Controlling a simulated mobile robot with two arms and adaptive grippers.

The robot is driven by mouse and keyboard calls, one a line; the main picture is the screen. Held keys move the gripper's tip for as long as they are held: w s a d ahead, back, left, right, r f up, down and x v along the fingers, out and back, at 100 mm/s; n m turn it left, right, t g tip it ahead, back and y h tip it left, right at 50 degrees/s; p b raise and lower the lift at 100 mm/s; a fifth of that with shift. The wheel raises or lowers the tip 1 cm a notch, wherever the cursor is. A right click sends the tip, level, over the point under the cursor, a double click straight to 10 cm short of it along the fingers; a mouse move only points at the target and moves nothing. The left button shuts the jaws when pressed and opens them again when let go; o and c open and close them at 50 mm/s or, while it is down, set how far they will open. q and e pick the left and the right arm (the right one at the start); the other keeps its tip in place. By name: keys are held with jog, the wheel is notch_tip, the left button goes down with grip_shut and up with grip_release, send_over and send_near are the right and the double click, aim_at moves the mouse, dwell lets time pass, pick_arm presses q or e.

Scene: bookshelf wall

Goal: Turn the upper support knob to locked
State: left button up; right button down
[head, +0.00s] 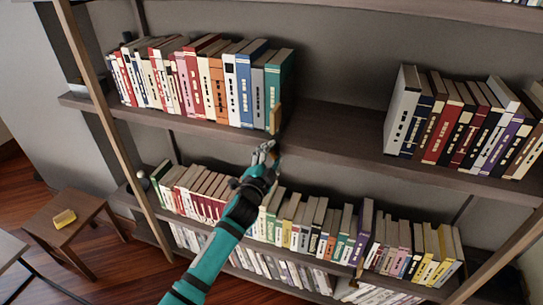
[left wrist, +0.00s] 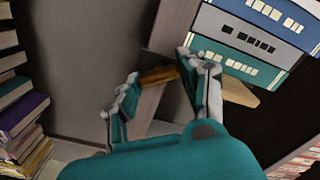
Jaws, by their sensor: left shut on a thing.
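The upper support knob shows as a small orange-brown piece (head: 277,153) at the front edge of the upper shelf, mostly hidden by my fingers. In the left wrist view the brown knob (left wrist: 158,76) lies between my two fingers. My left gripper (head: 268,150) reaches up from below and is shut on the knob; it fills the lower middle of the left wrist view (left wrist: 160,88). A tan upright support (head: 275,118) stands above it at the right end of the left book row. The knob's turn position cannot be read. My right gripper is not in view.
The upper shelf (head: 330,125) has a bare stretch right of the support. A row of books (head: 215,85) stands left of it, another (head: 460,130) at the right. Lower shelves hold more books (head: 310,225). A small wooden table (head: 65,235) with a yellow block stands at the left.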

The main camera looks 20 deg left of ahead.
pick_arm(q)
jog(key=o, duration=1.2)
jog(key=shift+c, duration=0.2)
jog(key=s, duration=1.2)
jog(key=shift+a, duration=0.2)
